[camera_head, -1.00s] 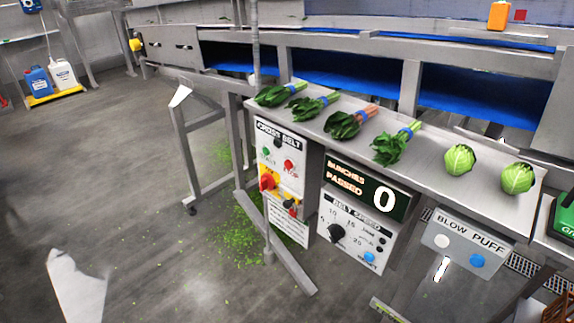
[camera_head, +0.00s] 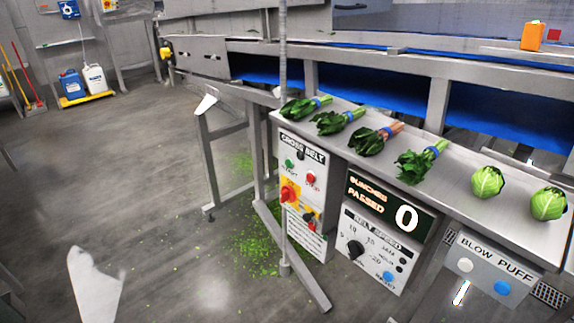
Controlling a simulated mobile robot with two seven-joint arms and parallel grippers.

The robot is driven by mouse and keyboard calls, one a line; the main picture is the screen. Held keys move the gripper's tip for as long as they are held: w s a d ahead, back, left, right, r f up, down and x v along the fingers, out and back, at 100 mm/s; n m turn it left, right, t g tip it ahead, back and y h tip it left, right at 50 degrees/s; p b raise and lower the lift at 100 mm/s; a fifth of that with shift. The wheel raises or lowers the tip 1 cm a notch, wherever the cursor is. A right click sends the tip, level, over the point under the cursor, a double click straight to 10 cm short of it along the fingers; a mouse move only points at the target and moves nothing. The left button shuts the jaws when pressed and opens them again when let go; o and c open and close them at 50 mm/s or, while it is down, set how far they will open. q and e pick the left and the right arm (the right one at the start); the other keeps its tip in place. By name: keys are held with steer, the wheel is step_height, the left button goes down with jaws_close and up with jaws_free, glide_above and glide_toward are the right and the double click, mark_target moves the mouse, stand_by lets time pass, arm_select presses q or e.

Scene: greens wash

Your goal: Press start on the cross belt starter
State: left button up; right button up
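The cross belt starter (camera_head: 302,150) is a pale panel headed "CROSS BELT" on the front of the steel bench, at the middle of the head view. Its green start button (camera_head: 290,163) is at the upper left, with a red stop button (camera_head: 311,178) to its right. A thin grey upright pole (camera_head: 283,80) runs close in front of the panel's left part.
Right of the starter are a "BUNCHES PASSED" display (camera_head: 390,205) reading 0, a belt speed panel (camera_head: 373,250) and a blow puff panel (camera_head: 484,270). Leafy bunches and two round green heads lie on the bench shelf (camera_head: 455,180). Open floor (camera_head: 150,180) lies left, with a pale angular shape (camera_head: 95,285).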

arm_select(q)
jaws_close()
stand_by(1.4)
